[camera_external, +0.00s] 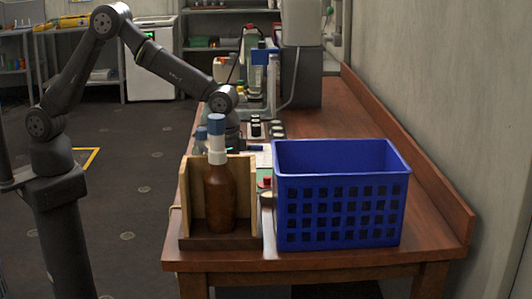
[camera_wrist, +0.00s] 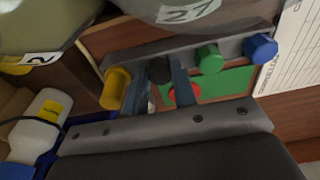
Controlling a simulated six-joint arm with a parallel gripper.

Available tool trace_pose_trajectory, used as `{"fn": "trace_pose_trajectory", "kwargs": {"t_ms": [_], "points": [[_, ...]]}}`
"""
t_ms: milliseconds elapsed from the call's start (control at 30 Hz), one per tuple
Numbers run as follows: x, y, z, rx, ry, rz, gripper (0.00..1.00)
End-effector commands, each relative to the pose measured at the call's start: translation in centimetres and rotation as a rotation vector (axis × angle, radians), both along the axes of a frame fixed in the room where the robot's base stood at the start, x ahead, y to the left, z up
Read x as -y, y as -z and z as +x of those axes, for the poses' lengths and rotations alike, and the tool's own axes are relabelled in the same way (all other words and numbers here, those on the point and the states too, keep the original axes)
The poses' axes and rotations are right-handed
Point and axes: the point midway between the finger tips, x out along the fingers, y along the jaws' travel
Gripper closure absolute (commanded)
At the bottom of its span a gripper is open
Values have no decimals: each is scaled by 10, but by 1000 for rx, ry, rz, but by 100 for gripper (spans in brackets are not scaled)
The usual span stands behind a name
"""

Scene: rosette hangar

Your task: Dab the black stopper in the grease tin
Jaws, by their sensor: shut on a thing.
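In the wrist view the fingers of my gripper (camera_wrist: 160,80) are closed on either side of the black stopper (camera_wrist: 159,69). The stopper is in line with the other coloured stoppers along a grey rack (camera_wrist: 135,53); I cannot tell whether it is lifted clear. In the outside view the gripper is hidden behind the bottles and wooden box, below my wrist. I cannot make out the grease tin for certain; a small tan round thing (camera_external: 267,198) sits left of the blue crate, partly hidden.
Yellow (camera_wrist: 116,88), green (camera_wrist: 210,59) and blue (camera_wrist: 260,47) stoppers flank the black one. Rounded vessels, one marked 21 (camera_wrist: 180,10), stand close behind. A blue crate (camera_external: 340,165) and a wooden box (camera_external: 191,200) with a brown bottle (camera_external: 219,200) stand at the table's near end.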

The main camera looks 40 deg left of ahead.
Motion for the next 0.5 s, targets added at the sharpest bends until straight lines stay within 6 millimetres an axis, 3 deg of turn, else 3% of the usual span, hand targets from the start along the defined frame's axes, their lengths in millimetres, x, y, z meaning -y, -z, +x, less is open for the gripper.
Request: {"fn": "trace_pose_trajectory", "kwargs": {"t_ms": [500], "points": [[0, -25, 0, 1, 0, -1, 92]]}}
